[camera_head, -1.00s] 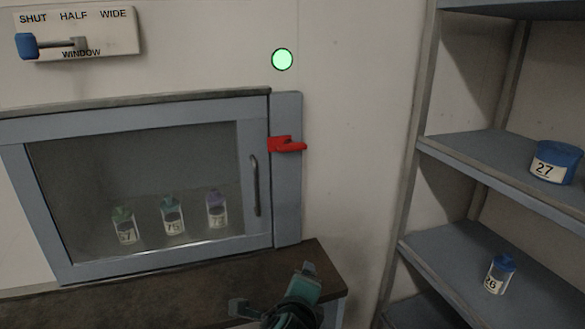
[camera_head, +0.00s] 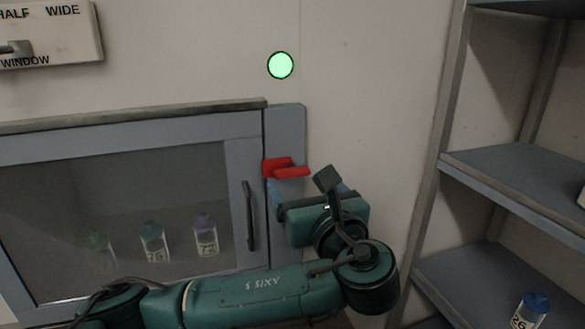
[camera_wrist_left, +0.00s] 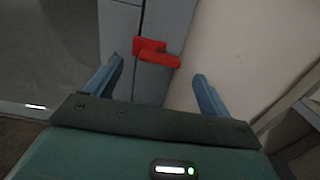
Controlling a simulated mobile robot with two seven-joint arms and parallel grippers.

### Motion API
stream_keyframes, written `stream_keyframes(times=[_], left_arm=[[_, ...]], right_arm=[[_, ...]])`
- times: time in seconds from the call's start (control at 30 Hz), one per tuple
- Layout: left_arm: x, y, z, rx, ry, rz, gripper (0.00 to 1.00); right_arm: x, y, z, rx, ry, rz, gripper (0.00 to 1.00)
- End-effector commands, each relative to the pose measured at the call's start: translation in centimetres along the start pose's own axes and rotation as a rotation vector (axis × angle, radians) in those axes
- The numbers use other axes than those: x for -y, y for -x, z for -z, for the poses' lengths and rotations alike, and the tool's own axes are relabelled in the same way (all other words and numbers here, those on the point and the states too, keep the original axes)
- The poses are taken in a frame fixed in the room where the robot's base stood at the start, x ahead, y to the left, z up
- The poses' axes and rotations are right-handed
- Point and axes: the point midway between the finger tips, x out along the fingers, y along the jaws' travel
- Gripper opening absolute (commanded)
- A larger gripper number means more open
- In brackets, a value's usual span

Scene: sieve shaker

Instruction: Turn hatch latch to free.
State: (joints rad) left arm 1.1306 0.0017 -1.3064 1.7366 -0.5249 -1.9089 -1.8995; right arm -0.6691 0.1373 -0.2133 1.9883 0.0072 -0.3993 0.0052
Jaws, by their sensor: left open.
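The red hatch latch (camera_head: 286,168) sits on the grey frame at the right edge of the glazed hatch (camera_head: 130,205). Its handle lies roughly level, pointing right and tilted slightly down. It also shows in the left wrist view (camera_wrist_left: 157,52), in line with the space between the fingers and ahead of them. My left gripper (camera_head: 298,190) is just below and to the right of the latch, apart from it as far as I can see. In the left wrist view my left gripper (camera_wrist_left: 158,84) is open and empty. My right gripper is not in view.
The hatch is closed, with a vertical grey handle (camera_head: 248,216) and several numbered bottles behind its glass. A green round light (camera_head: 280,65) is on the wall above. A window lever panel (camera_head: 50,35) is at upper left. Shelves (camera_head: 520,185) stand at right.

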Motion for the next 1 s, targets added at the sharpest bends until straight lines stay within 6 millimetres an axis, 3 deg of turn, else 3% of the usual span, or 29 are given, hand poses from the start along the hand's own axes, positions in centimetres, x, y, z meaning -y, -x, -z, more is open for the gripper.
stream_keyframes(times=[0.2, 0.4, 0.77, 1.0], left_arm=[[-0.1, -4.4, -0.2, -0.001, 0.000, -0.004, 0.82], [0.0, -6.5, -0.1, -0.001, 0.001, 0.000, 0.82], [0.0, -7.0, 0.0, -0.001, 0.002, 0.002, 0.82], [0.0, -7.0, 0.0, -0.001, 0.002, 0.002, 0.63]], right_arm=[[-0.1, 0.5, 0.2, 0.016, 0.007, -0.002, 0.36], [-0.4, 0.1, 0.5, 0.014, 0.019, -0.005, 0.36], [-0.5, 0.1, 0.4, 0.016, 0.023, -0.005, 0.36], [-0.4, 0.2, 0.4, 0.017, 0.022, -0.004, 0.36]])
